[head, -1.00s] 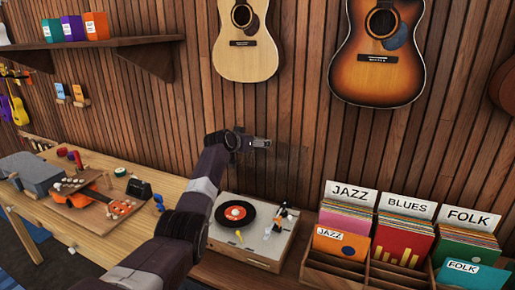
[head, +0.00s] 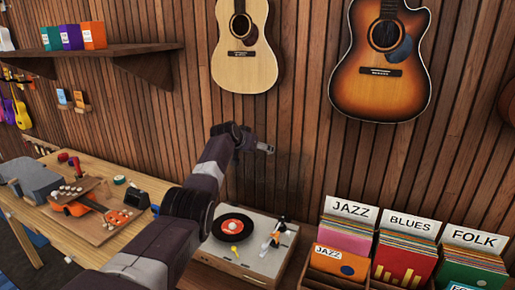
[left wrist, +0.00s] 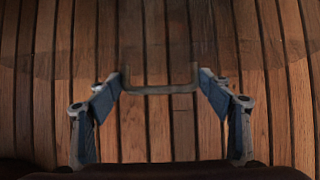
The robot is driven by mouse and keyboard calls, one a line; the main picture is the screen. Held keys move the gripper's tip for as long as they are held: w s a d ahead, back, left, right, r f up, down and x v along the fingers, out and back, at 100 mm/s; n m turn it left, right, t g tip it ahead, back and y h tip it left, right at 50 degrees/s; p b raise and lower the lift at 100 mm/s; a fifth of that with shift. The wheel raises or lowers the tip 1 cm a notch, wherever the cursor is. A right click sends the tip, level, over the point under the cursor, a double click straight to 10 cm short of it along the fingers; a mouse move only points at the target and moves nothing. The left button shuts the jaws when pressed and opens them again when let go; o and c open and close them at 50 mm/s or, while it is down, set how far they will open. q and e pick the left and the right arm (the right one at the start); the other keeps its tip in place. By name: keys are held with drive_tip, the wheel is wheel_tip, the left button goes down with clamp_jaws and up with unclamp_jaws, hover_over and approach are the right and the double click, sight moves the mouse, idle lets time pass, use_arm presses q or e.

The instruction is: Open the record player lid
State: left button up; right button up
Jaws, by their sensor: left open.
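The record player (head: 262,262) stands on the bench by the slatted wall, with a black record (head: 233,227) on its deck. Its clear, dark-tinted lid (head: 285,178) shows faintly, raised up against the wall behind the deck. My left gripper (head: 266,149) is above the player near the lid's top, and my arm covers the player's left side. In the left wrist view the lid (left wrist: 160,45) spans the top. A grey U-shaped bar (left wrist: 160,89) lies between the spread fingers of my left gripper (left wrist: 160,88); contact cannot be told. My right gripper is not in view.
Record crates (head: 345,262) stand to the right of the player. Guitars (head: 380,65) hang on the wall above. A shelf (head: 110,47) juts out at upper left.

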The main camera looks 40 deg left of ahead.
use_arm(q)
drive_tip(key=o, duration=1.4)
drive_tip(key=shift+s+d+r, duration=0.15)
drive_tip(key=shift+s+r, duration=0.15)
drive_tip(key=shift+s, duration=0.25)
drive_tip(key=v, duration=1.1)
drive_tip(key=shift+s+d, duration=0.1)
